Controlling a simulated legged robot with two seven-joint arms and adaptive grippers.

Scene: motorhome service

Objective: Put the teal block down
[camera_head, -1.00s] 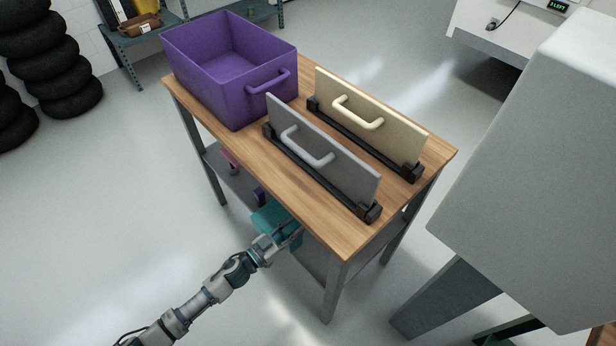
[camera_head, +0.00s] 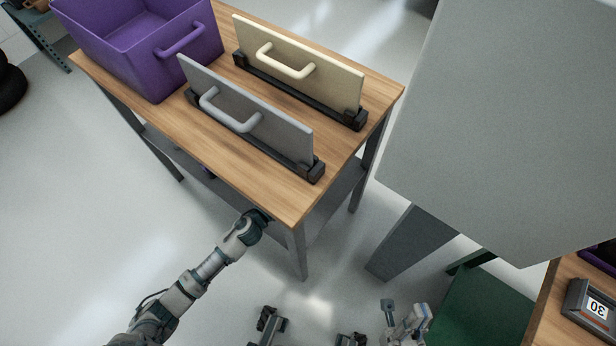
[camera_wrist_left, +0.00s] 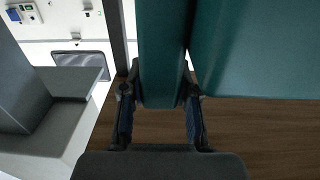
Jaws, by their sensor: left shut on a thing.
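My left gripper (camera_wrist_left: 161,110) is shut on the teal block (camera_wrist_left: 162,50) in the left wrist view. A narrow teal part lies between its fingers, and a broad teal face fills the upper right. In the head view my left arm reaches to the near edge of the wooden table (camera_head: 330,165). There its gripper and the block are mostly hidden below the tabletop. My right gripper (camera_head: 404,312) is low in the head view, apart from the table, with its fingers apart and nothing seen between them.
A purple bin (camera_head: 145,50), a grey panel with a handle (camera_head: 260,115) and a cream panel with a handle (camera_head: 320,80) stand on the tabletop. A grey shelf (camera_head: 335,200) lies below. A large grey body (camera_head: 490,130) blocks the right. A green surface (camera_head: 480,310) is at lower right.

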